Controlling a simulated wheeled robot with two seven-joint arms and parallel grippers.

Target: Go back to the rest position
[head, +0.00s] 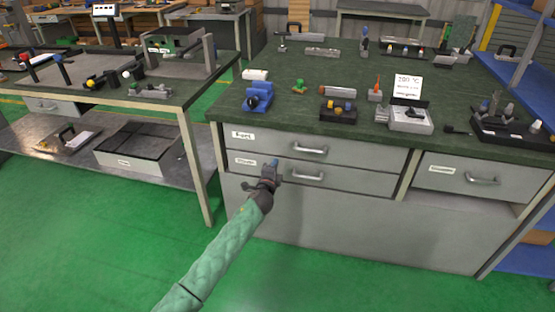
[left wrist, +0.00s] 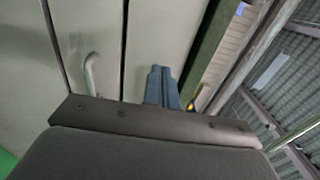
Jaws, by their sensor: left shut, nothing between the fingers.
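My left gripper (head: 272,164) is shut and empty. In the head view it is in front of the workbench drawers, at the height of the second drawer's label, with my green-sleeved arm reaching up from the bottom. In the left wrist view its blue fingers (left wrist: 161,86) are together, with the grey drawer fronts (left wrist: 170,30) and a drawer handle (left wrist: 91,75) behind them. Whether the gripper touches the drawer front cannot be told. My right gripper is in neither view.
The green-topped workbench (head: 300,128) holds a blue vise (head: 258,97), a white device with a temperature sign (head: 408,87) and small tools. Its drawers, with an upper handle (head: 310,150) and lower handle (head: 308,177), look closed. A second table (head: 185,95) stands left. Green floor (head: 110,230) is clear.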

